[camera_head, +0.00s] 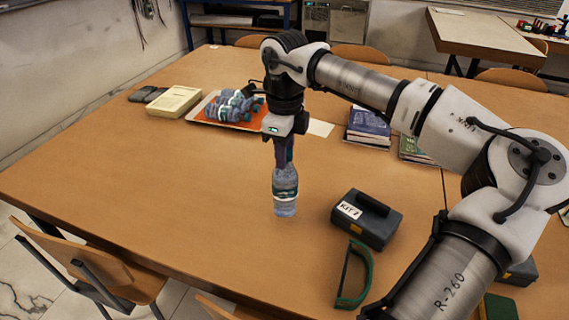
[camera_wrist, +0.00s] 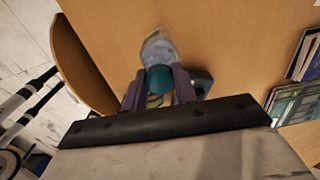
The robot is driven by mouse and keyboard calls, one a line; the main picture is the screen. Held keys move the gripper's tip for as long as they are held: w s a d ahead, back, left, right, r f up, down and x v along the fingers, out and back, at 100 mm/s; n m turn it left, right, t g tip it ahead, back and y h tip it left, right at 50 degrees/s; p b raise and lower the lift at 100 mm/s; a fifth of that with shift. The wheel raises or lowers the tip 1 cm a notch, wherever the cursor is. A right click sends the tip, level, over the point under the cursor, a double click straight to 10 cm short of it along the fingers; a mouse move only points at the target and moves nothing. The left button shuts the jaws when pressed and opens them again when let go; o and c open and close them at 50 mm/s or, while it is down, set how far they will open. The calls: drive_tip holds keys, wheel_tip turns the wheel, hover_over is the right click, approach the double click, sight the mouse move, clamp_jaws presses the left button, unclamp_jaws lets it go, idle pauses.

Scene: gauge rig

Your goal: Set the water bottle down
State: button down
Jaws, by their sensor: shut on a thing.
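The water bottle (camera_head: 285,192) is clear and bluish with a pale label, and it hangs or stands upright below my gripper (camera_head: 284,158) over the middle of the wooden table (camera_head: 220,235). My gripper is shut on the bottle's top. In the wrist view, the bottle (camera_wrist: 158,48) shows a teal cap between the two purple-grey fingers of my gripper (camera_wrist: 160,88). I cannot tell whether the bottle's base touches the table.
A dark case labelled KIT 7 (camera_head: 366,219) and a green-edged tool (camera_head: 354,275) lie to the right of the bottle. Books (camera_head: 368,128) lie behind right. The table left of the bottle is clear.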

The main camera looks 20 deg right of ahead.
drive_tip(key=shift+f, duration=2.1)
drive_tip(key=shift+f, duration=0.15)
drive_tip(key=c, duration=1.1)
unclamp_jaws()
wheel_tip(320, 180, up, 12)
drive_tip(key=shift+r+b, duration=0.25)
drive_tip(key=shift+b, duration=0.1)
